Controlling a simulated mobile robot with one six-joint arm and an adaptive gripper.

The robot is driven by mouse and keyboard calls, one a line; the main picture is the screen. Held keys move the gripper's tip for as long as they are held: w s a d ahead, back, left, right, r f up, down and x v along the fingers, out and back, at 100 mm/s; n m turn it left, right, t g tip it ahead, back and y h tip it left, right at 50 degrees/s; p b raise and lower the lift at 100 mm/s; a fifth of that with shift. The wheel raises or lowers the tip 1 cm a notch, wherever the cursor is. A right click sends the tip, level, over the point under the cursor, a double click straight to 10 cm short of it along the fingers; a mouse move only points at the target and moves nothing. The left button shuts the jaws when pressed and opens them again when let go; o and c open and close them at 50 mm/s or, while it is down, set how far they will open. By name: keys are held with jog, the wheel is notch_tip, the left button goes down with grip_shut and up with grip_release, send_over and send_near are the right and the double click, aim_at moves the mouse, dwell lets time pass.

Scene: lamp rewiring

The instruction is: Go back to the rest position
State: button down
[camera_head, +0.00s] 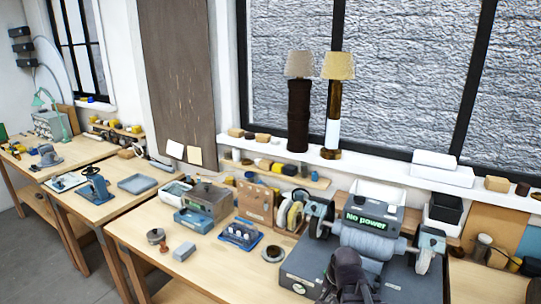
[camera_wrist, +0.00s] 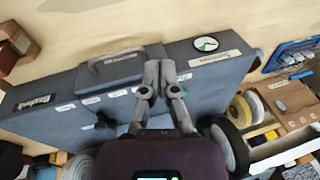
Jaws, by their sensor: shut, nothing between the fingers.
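My gripper (camera_wrist: 160,68) is shut and empty in the wrist view, its two grey fingers pressed together. They overlap the top of a grey-blue machine base (camera_wrist: 60,118), beside its handle (camera_wrist: 112,58). I cannot tell whether they touch it. In the head view my dark wrist shows at the bottom right, in front of the machine (camera_head: 305,268); the fingertips cannot be made out there. A sign on the machine reads "No power" (camera_head: 366,222).
Two lamps, one dark (camera_head: 299,112) and one with a yellowish shade (camera_head: 338,67), stand on the windowsill. Bare wood shows at the bench's front left.

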jog(key=s+f+n+g+h+b, duration=0.1)
jog(key=s+f+n+g+b, duration=0.1)
jog(key=s+f+n+b, duration=0.1)
jog(key=shift+s+d+f+n+h, duration=0.25)
jog(key=shift+s+f+n, duration=0.7)
jog(key=shift+n, duration=0.95)
jog(key=shift+w+a, duration=0.1)
